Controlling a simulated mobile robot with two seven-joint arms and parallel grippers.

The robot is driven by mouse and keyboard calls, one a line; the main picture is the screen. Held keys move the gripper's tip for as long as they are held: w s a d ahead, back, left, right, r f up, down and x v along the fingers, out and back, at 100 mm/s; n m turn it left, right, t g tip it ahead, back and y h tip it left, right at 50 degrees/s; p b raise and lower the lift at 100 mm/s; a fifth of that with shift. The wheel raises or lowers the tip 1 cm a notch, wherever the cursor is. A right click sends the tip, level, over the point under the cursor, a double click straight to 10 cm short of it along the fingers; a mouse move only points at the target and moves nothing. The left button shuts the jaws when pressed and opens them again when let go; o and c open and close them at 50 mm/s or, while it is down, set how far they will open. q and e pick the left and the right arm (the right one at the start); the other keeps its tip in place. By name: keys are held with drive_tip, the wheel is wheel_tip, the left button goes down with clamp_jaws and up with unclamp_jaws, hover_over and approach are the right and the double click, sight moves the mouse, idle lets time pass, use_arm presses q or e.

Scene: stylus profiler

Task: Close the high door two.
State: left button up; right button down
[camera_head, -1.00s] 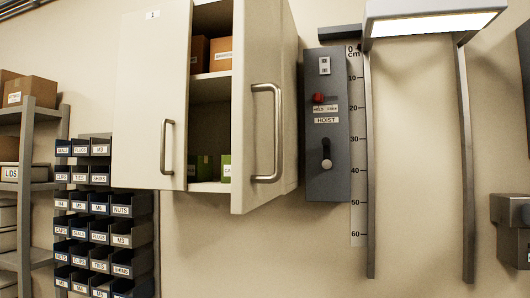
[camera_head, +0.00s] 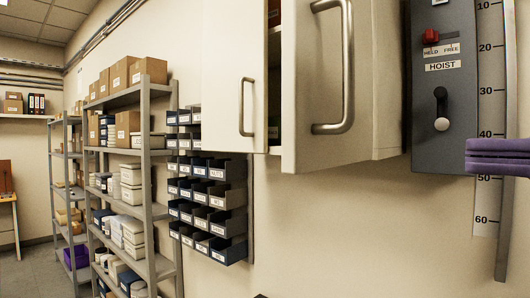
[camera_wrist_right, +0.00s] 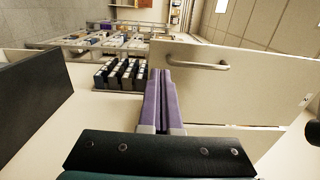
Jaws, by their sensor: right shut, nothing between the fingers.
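A pale wall cabinet with two doors hangs high on the wall. Its left door (camera_head: 225,60) has a thin bar handle (camera_head: 245,106). The right door (camera_head: 318,100) stands open, swung out toward me, with a large bar handle (camera_head: 333,66). A dark gap with shelves shows between the doors. A pale door with a bar handle (camera_wrist_right: 197,64) also fills the right of the wrist view. My right gripper (camera_head: 472,156) has purple fingers, shut and empty, at the right edge, apart from the open door. The fingers show in the wrist view (camera_wrist_right: 161,76). My left gripper is not in view.
A grey hoist panel (camera_head: 440,95) with a red switch and a lever is right of the cabinet, beside a centimetre scale (camera_head: 488,210). Labelled bins (camera_head: 212,195) hang below left. Stocked shelves (camera_head: 150,180) stand further left.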

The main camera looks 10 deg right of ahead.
sight(303, 151)
drive_tip(key=p+x, duration=0.6)
drive_tip(key=x, duration=0.6)
drive_tip(key=shift+a+r, duration=0.15)
drive_tip(key=shift+w+a+p, duration=0.3)
drive_tip(key=shift+w, duration=0.05)
